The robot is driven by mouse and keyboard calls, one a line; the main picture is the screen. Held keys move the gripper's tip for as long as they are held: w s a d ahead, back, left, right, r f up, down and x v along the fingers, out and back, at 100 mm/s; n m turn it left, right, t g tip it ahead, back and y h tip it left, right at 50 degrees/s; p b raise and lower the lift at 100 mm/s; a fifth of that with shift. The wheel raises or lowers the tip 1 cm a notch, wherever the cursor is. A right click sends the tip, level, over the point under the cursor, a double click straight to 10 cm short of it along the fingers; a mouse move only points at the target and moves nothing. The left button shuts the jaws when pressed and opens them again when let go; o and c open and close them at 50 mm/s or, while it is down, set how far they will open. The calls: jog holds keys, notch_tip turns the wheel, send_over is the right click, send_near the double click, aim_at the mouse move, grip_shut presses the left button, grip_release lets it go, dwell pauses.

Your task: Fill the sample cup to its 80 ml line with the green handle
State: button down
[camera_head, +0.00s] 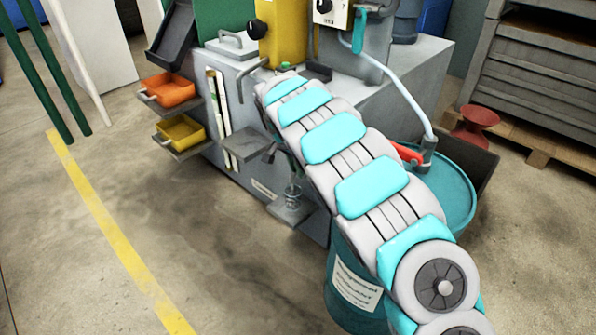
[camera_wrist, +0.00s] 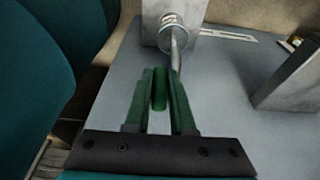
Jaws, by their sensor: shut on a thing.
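In the wrist view, my gripper (camera_wrist: 160,74) is shut on the green handle (camera_wrist: 160,92), which sits between its two green fingers. A metal rod runs from near the handle up to a spring (camera_wrist: 173,24) at a grey metal block. In the head view, my arm reaches across to the grey machine and hides my gripper. A small clear vessel, apparently the sample cup (camera_head: 292,194), stands on a low grey shelf (camera_head: 286,211) at the machine's front, partly beside my arm. Its liquid level and 80 ml line are too small to read. The cup is not visible in the wrist view.
A teal drum (camera_head: 356,290) stands under my arm, and a round teal lid or basin (camera_head: 455,190) lies right. A red lever (camera_head: 408,153) is close to my arm. An orange bin (camera_head: 168,91) and a yellow bin (camera_head: 181,132) project left.

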jog(key=t+h+b, duration=0.1)
jog(key=b, duration=0.2)
jog(key=s+f+t+h+b, duration=0.1)
jog(key=b, duration=0.2)
jog(key=shift+a+f+t, duration=0.1)
jog(key=shift+a+t, duration=0.3)
jog(key=c, duration=0.8)
grip_release()
jog(key=shift+o, duration=0.2)
jog(key=shift+s, duration=0.1)
jog(key=v, duration=0.8)
